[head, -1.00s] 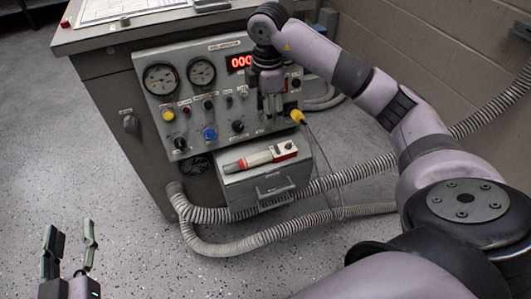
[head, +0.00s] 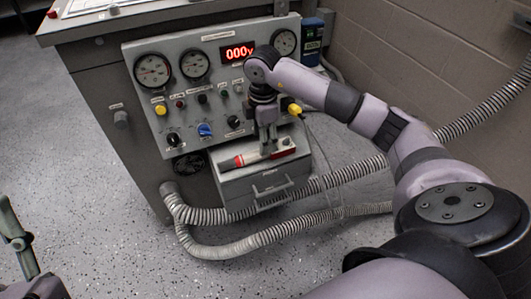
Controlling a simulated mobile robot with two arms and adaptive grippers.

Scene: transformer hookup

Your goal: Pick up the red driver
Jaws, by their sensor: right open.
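The red driver (head: 247,158), with a red left end, a pale middle and a red block at its right end, lies on top of the grey drawer box (head: 238,186) below the panel. My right gripper (head: 268,152) points down at the driver's middle, its fingers open and covering part of it. I cannot tell whether the fingers are on both sides of it or touch it. My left gripper (head: 20,242) shows only in part at the lower left edge, so its jaw opening is unclear.
The control panel (head: 205,103) with gauges, knobs and a red display stands just behind the drawer box. A yellow plug (head: 295,110) with a thin cable is to the right. Ribbed grey hoses (head: 235,239) loop in front and to the right. The floor at left is clear.

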